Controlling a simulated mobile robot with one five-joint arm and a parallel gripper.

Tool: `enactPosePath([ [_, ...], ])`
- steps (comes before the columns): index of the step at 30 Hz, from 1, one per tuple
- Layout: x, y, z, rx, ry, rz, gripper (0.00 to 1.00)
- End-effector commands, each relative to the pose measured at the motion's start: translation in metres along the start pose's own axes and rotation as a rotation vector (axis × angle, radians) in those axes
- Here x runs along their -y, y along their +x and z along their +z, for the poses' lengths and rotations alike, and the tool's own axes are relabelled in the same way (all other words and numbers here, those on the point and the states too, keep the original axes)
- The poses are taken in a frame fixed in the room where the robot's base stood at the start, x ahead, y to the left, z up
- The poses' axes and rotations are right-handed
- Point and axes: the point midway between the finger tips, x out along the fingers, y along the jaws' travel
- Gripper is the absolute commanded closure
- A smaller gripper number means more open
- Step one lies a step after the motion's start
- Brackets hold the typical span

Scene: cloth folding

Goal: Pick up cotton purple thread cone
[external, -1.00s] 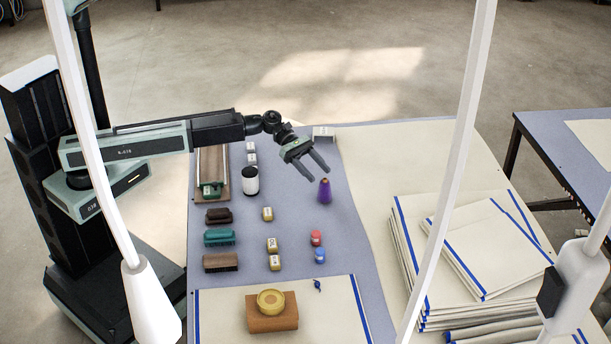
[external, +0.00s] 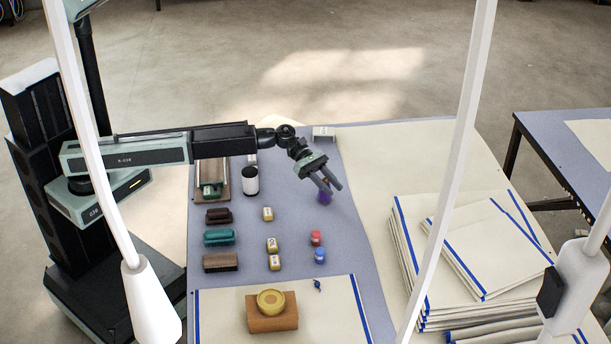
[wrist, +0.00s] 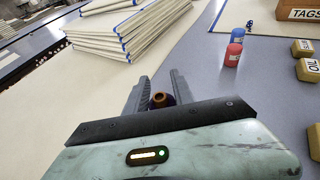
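The purple thread cone (external: 325,197) stands on the blue-grey table, partly hidden behind my gripper's fingers in the external view. In the wrist view the thread cone's brown tip (wrist: 159,97) shows between my two fingers, with its lower part hidden by the gripper body. My gripper (external: 331,186) is open, its fingers pointing down and forward, one on each side of the cone's top. In the wrist view my gripper (wrist: 158,88) shows a gap between each finger and the cone's tip. I cannot tell whether either finger touches it.
Red (external: 316,238) and blue (external: 320,256) spools stand nearer the camera. A white-and-black cylinder (external: 251,181), brushes (external: 219,238) and small labelled blocks (external: 268,214) lie to the left. Stacked blue-edged cloths (external: 480,250) are at the right. The table around the cone is clear.

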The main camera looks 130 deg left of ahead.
Motion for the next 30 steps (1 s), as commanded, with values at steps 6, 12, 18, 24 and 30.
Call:
enactPosePath([
  [6, 0.0, 0.0, 0.0, 0.0, 0.0, 0.0, 1.0],
  [12, 0.0, -0.002, 0.004, 0.0, 0.0, 0.0, 1.0],
  [18, 0.0, -0.008, 0.023, 0.0, 0.0, -0.001, 1.0],
  [24, 0.011, -0.023, 0.032, 0.0, 0.0, -0.001, 1.0],
  [30, 0.046, -0.059, 0.023, 0.0, 0.0, 0.0, 1.0],
])
